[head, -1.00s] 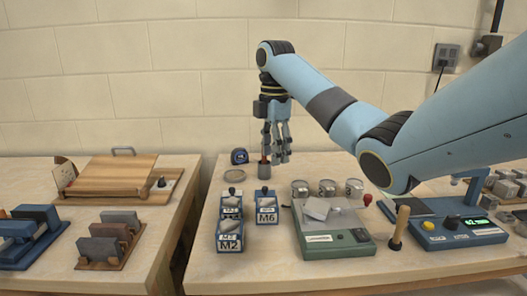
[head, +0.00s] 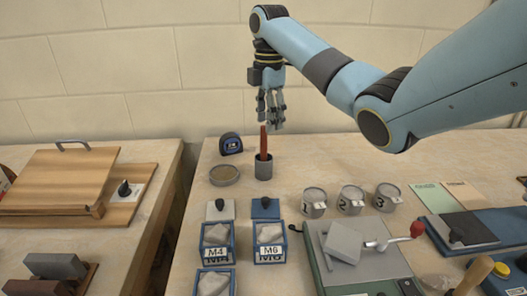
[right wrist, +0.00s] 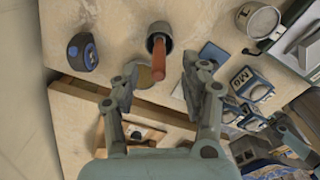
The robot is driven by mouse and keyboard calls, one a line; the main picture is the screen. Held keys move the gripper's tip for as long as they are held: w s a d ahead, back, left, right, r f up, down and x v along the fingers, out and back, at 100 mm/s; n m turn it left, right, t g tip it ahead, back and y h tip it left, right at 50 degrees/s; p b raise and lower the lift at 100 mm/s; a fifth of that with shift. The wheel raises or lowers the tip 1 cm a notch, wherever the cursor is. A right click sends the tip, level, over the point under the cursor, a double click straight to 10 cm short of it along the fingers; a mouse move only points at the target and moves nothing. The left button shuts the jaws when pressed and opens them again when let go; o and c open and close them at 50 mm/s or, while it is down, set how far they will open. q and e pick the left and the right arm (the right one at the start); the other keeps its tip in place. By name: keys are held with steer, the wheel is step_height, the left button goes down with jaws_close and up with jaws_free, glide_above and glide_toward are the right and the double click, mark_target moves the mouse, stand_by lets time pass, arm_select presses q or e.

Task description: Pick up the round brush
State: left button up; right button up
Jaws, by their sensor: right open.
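A reddish-brown handle, which I take to be the round brush (head: 264,141), stands upright in a small grey cup (head: 264,169) on the right-hand table. The brush's lower end is hidden in the cup. In the right wrist view the brush handle (right wrist: 157,62) points toward my palm, between the fingers, with the cup (right wrist: 160,32) beyond it. My right gripper (head: 271,122) is open and empty, pointing down just above the handle's top in the head view. In the wrist view its fingers (right wrist: 161,72) are spread apart on both sides of the handle. My left gripper is not in view.
Close to the cup are a round tin (head: 225,174) and a blue tape measure (head: 231,144). Labelled tubs M4 (head: 215,255) and M6 (head: 270,255) stand nearer. Numbered metal cups (head: 351,198) and a scale-like device (head: 345,245) stand to the right. A gap separates the two tables.

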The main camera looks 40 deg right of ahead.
mark_target(264, 140)
steer(key=f, duration=0.4)
steer(key=a+f, duration=0.1)
steer(key=f, duration=0.1)
steer(key=shift+w+f, duration=0.15)
steer(key=shift+w, duration=0.05)
steer(key=shift+f, duration=0.4)
steer(key=shift+c, duration=0.3)
jaws_close()
